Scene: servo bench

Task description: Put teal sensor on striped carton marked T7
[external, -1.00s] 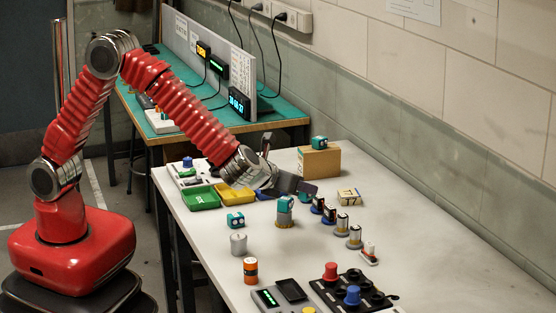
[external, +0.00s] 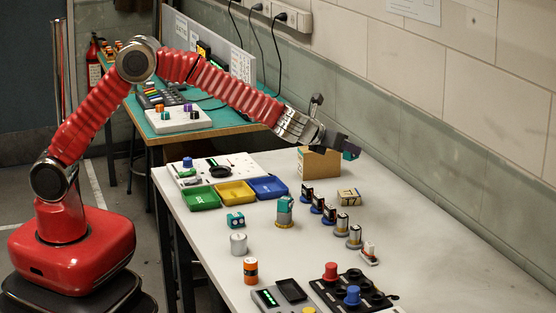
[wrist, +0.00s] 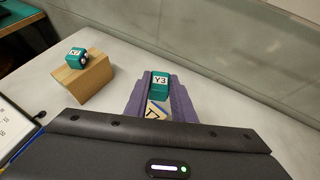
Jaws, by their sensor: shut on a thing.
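My gripper (external: 348,150) is shut on a teal sensor (external: 351,154) and holds it in the air above the table. In the wrist view the sensor (wrist: 160,84) shows a label that reads Y3, between the purple fingers. The striped carton (external: 349,197), cream with yellowish stripes, lies on the table below the gripper. In the wrist view part of the carton (wrist: 156,113) shows between the fingers, with a T7-like mark; the rest is hidden. In the external view a clear gap separates sensor and carton.
A wooden block (external: 318,163) stands behind the carton; in the wrist view another teal sensor (wrist: 77,56) sits on it. Several small upright parts (external: 329,215) stand left and front of the carton. More teal parts (external: 235,220) are further left. The table right of the carton is clear.

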